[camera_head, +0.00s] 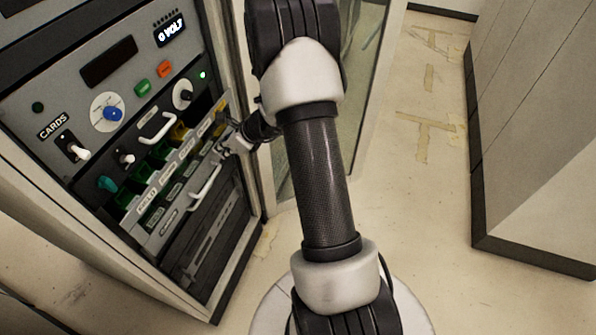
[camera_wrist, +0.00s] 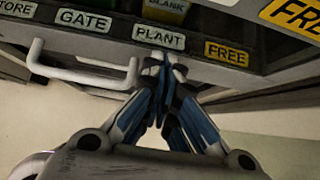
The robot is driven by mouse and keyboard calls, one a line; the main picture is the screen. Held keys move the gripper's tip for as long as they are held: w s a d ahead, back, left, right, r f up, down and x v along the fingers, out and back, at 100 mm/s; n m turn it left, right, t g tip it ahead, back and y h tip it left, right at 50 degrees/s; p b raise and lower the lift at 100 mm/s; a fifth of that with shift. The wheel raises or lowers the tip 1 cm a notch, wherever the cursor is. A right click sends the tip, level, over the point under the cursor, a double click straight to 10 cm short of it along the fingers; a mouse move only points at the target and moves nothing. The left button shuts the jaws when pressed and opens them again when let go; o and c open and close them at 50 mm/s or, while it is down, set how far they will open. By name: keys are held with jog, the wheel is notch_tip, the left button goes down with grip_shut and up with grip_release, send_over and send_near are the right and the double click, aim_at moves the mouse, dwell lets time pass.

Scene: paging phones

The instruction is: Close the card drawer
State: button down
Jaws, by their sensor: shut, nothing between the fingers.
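The card drawer (camera_head: 187,172) stands out from the cabinet, pulled open, with green and yellow cards (camera_head: 160,152) showing behind its labelled front. Its white handle (camera_head: 206,184) is on the front face. In the wrist view the drawer front (camera_wrist: 205,33) carries the labels GATE, PLANT and FREE, and the handle (camera_wrist: 85,77) is at left. My gripper (camera_wrist: 165,62) is shut and empty, its fingertips at the drawer front just below the PLANT label, right of the handle. I cannot tell if they touch. In the head view my gripper (camera_head: 226,145) is at the drawer's right part.
A glass-paned door (camera_head: 362,100) stands behind my arm. A grey cabinet (camera_head: 530,130) is at right, with open floor (camera_head: 425,200) between.

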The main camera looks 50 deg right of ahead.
aim_at(210, 141)
jog(key=shift+w+a, duration=0.35)
jog(key=shift+w, duration=0.55)
jog(key=shift+w+a, duration=0.4)
jog(key=shift+w, duration=0.5)
jog(key=shift+w+a, duration=0.35)
jog(key=shift+w, duration=0.55)
